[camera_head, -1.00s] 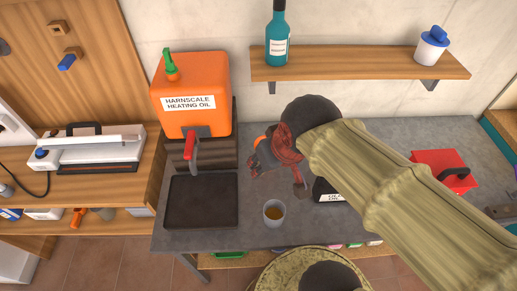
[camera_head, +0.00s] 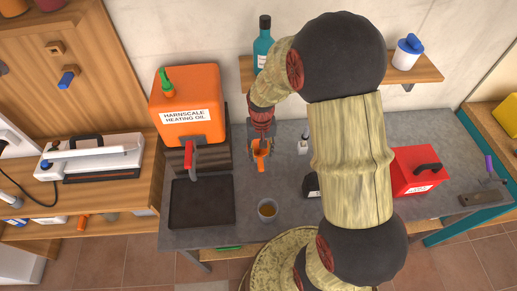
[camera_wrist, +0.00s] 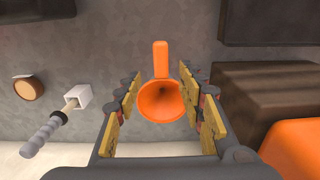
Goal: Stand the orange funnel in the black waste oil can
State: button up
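The orange funnel (camera_wrist: 163,100) is between the two fingers of my gripper (camera_wrist: 165,107) in the wrist view, its wide mouth facing the camera and its flat tab pointing up the picture. The fingers are apart on either side of it, with narrow gaps seeming to show. In the head view my gripper (camera_head: 261,143) points down at the bench, and the funnel's orange tab (camera_head: 261,160) shows below it. The black waste oil can (camera_head: 311,186) stands to the right and nearer the front, mostly hidden by my arm. Its opening cannot be seen.
An orange heating oil tank (camera_head: 186,105) with a red tap stands left of my gripper, above a dark tray (camera_head: 201,203). A cup of brown liquid (camera_head: 267,209) is near the front edge. A red box (camera_head: 416,171) stands right.

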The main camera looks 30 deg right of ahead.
aim_at(260, 162)
notch_tip(260, 162, down, 7)
jog(key=shift+s+a+f+b, duration=0.1)
jog(key=shift+s+a+b, duration=0.05)
jog(key=shift+b, duration=0.8)
jog(key=shift+c, duration=0.2)
grip_shut()
